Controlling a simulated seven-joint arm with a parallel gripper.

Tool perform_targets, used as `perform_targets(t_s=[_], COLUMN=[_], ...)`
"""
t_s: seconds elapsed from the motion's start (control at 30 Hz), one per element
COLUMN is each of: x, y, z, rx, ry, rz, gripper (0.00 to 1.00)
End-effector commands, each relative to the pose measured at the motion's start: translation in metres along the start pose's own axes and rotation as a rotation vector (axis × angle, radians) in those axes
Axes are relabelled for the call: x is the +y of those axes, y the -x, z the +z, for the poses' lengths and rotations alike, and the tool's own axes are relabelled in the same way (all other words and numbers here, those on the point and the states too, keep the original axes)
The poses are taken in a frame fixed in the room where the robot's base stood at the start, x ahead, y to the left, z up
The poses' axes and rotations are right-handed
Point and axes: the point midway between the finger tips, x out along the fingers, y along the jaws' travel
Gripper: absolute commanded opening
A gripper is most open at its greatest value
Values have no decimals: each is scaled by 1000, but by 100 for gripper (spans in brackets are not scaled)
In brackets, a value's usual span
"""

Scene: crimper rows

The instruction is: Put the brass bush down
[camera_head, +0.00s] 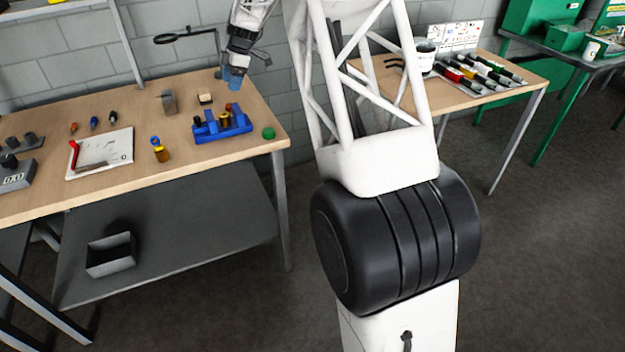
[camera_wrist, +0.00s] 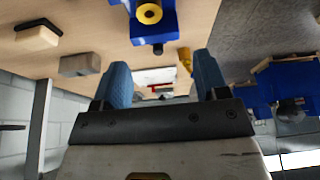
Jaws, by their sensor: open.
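My gripper (camera_head: 234,80) is above the back right part of the wooden bench. Its two blue fingers stand apart with nothing between them; they also show in the wrist view (camera_wrist: 160,65). A blue fixture (camera_head: 208,134) rests on the bench in front of and below the gripper. In the wrist view, a yellow ring with a dark hole, which looks like the brass bush (camera_wrist: 149,13), sits at the blue fixture (camera_wrist: 140,32), apart from the fingers. A small yellow piece (camera_head: 224,119) shows at the fixture in the head view, too small to identify surely.
A green round piece (camera_head: 268,133) lies right of the fixture by the bench edge. An amber bottle with a blue top (camera_head: 160,150) stands left of it. A grey block (camera_head: 168,101) and a wood-and-black block (camera_head: 205,97) are behind.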

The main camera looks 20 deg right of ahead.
Motion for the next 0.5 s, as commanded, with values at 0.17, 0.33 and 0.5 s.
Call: perform_targets(t_s=[0.17,0.33,0.5], x=[-31,-71,-112], y=[21,42,62], z=[-12,-23,-33], rx=[-21,-49,-74], ry=[-80,-187,-295], rz=[12,28,48], gripper=[67,67,67])
